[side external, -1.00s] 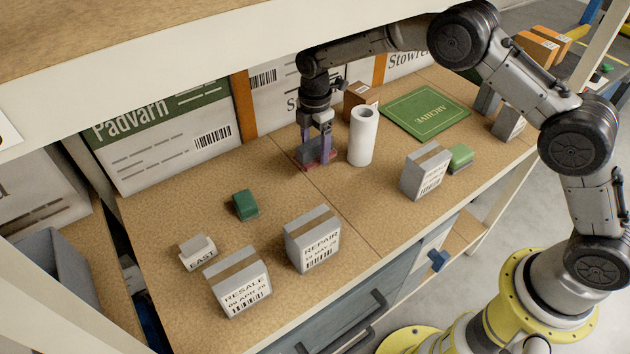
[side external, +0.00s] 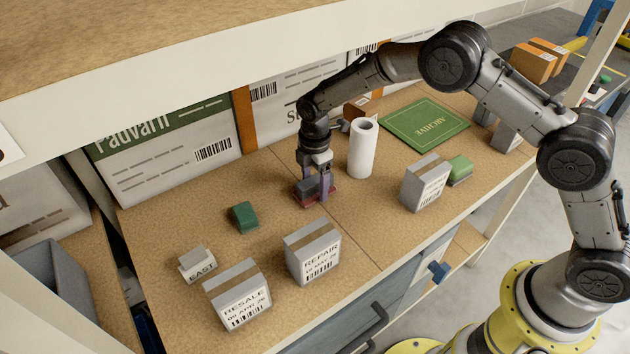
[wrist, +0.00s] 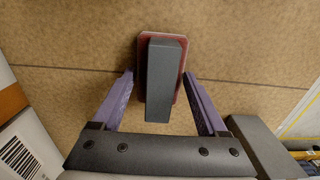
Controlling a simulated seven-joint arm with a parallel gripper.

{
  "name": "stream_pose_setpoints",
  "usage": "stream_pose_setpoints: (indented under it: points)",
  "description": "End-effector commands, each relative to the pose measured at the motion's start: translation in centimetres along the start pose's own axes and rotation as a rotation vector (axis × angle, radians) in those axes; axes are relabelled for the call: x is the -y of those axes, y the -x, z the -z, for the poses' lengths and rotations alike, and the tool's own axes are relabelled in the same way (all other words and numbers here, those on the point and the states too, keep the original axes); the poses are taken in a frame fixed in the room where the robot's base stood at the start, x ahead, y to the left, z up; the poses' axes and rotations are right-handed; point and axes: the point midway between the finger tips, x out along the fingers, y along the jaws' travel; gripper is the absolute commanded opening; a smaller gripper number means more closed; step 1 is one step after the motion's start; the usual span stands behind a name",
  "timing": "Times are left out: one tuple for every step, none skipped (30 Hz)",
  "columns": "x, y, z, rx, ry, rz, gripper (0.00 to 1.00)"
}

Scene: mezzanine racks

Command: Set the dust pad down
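The dust pad, a dark grey block on a thin red base (side external: 329,191), is at mid-board, left of the white roll. It appears to rest flat on the brown worktop (side external: 270,235). In the wrist view the pad's grey block (wrist: 165,85) points away from me, with its red base showing at the far end and sides. My gripper (side external: 312,195) is low over it, pointing down. In the wrist view my gripper (wrist: 159,75) has its purple fingers apart, one on each side, with a clear gap on the left and a narrow one on the right.
A white roll (side external: 362,148) stands close on the right. A green ARCHIVE mat (side external: 425,117) lies behind it. REPAIR (side external: 312,252) and RESALE (side external: 237,293) boxes stand in front, a green block (side external: 244,215) to the left. Another box (side external: 425,182) stands right. Bare board lies around the pad.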

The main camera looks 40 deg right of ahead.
Motion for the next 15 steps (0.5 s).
stream_pose_setpoints:
  points:
    - [0.01, -0.02, -0.01, 0.0, 0.0, 0.0, 0.87]
    - [0.01, -0.02, -0.01, 0.0, 0.0, 0.0, 0.92]
    - [0.02, -0.02, -0.01, 0.0, 0.0, 0.001, 0.99]
    - [0.02, -0.02, -0.01, 0.0, 0.0, 0.001, 1.0]
    - [0.02, -0.02, -0.01, 0.0, 0.0, 0.001, 1.0]
    - [0.02, -0.02, -0.01, 0.0, 0.0, 0.001, 1.0]
    - [0.02, -0.02, -0.01, 0.0, 0.0, 0.001, 1.0]
    - [0.03, -0.02, -0.01, 0.0, 0.0, 0.001, 1.0]
    - [0.03, -0.02, -0.01, 0.0, 0.0, 0.001, 1.0]
    - [0.02, 0.01, -0.01, 0.0, 0.0, 0.001, 1.0]
    - [0.02, 0.06, -0.01, 0.0, 0.0, 0.001, 1.0]
    - [0.01, 0.2, -0.01, 0.0, 0.0, 0.001, 1.0]
    - [0.01, 0.34, -0.01, 0.0, 0.0, 0.0, 1.0]
    - [0.01, 0.54, -0.01, 0.0, 0.0, 0.0, 1.0]
    - [-0.01, 0.87, 0.0, 0.0, 0.0, 0.0, 1.0]
